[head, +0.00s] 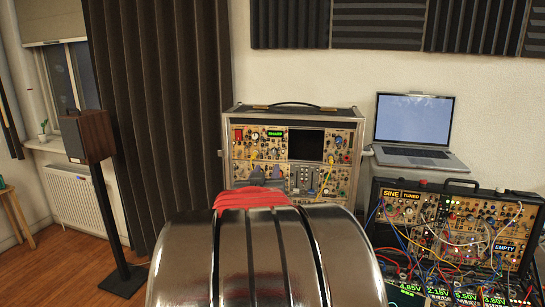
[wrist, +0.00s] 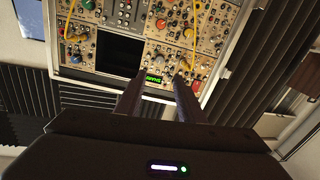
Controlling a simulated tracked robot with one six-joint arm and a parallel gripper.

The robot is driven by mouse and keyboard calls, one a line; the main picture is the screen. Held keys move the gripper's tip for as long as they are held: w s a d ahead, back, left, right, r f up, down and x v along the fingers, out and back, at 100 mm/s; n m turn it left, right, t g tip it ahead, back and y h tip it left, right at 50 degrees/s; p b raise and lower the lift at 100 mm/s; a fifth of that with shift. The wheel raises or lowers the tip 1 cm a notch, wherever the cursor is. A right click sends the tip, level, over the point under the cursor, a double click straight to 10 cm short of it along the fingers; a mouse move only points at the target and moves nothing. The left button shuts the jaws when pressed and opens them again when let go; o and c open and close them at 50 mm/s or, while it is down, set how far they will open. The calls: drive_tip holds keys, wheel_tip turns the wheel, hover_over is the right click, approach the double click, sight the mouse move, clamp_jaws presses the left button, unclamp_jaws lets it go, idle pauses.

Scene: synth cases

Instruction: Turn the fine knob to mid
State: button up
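The upright synth case (head: 228,155) stands ahead, its panel full of small knobs and jacks. A green display reading SHARP (head: 275,134) is at its upper middle; the same display (wrist: 153,79) shows upside down in the wrist view. No label for the fine knob is readable, so I cannot tell which knob it is. Small knobs sit beside the display, including a pale one (head: 254,136) to its left. My gripper (head: 266,172) is in front of the panel. In the wrist view my gripper (wrist: 160,77) has its two fingers apart, on either side of the display, with nothing held.
A second synth case (head: 378,190) with patch cables and displays reading SINE, TUNED and EMPTY stands at the right. A laptop (head: 412,125) is behind it. A speaker on a stand (head: 88,136) is at the left. My arm hides the lower middle.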

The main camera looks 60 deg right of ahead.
sight(273, 153)
drive_tip(key=shift+d, duration=0.15)
drive_tip(key=shift+x, duration=6.8)
drive_tip(key=shift+c, duration=0.4)
clamp_jaws()
